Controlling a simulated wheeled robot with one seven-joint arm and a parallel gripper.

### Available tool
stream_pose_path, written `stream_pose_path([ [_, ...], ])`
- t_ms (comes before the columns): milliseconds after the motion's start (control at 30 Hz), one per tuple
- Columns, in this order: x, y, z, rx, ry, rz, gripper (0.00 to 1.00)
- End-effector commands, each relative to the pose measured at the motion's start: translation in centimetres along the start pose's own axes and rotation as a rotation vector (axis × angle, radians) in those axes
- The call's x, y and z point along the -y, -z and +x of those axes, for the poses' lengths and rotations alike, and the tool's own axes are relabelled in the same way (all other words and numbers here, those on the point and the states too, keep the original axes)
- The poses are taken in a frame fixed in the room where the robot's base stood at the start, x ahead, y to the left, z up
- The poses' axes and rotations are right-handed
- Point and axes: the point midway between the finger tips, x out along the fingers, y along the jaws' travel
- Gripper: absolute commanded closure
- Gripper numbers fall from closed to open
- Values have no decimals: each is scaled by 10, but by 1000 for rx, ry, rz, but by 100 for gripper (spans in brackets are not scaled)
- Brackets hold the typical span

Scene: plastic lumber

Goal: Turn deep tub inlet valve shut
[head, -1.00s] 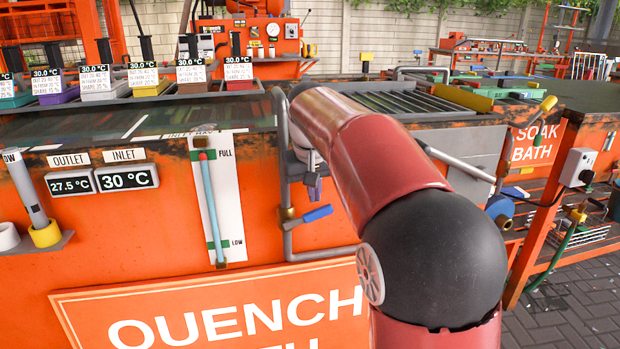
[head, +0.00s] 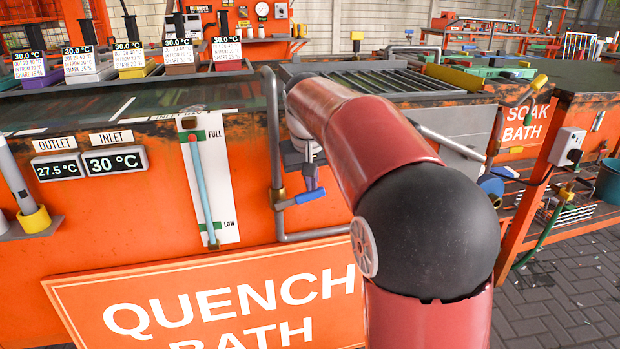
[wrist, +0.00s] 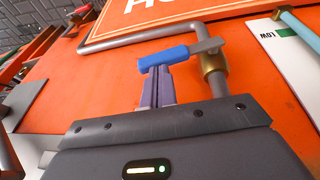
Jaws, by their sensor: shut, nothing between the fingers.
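The valve has a blue lever handle (head: 309,196) and a brass body (head: 278,195) on a grey pipe at the front of the orange quench bath. The lever sticks out sideways to the right, across the upright pipe, its tip slightly raised. My gripper (head: 312,186) points down just above the lever, its purple fingers shut and empty. In the wrist view the shut fingers (wrist: 157,72) end at the blue lever (wrist: 164,58), with the brass body (wrist: 213,72) to the right. I cannot tell whether they touch it. My arm hides part of the bath's front.
A level gauge (head: 207,185) stands left of the pipe, and the outlet and inlet displays (head: 115,161) are further left. The grey pipe (head: 310,235) bends right below the valve, above the quench bath sign (head: 215,300). The soak bath (head: 522,138) is at right.

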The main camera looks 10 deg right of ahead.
Motion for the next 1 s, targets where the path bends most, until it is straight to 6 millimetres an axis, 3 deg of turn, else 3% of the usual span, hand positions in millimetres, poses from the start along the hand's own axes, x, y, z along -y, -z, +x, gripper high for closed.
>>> stream_pose_path([
  [267,-3,10,-30,0,0,0,100],
  [700,-10,13,-115,-2,0,1,100],
  [867,-12,13,-132,-1,0,1,100],
  [1000,-6,12,-129,-1,11,1,100],
])
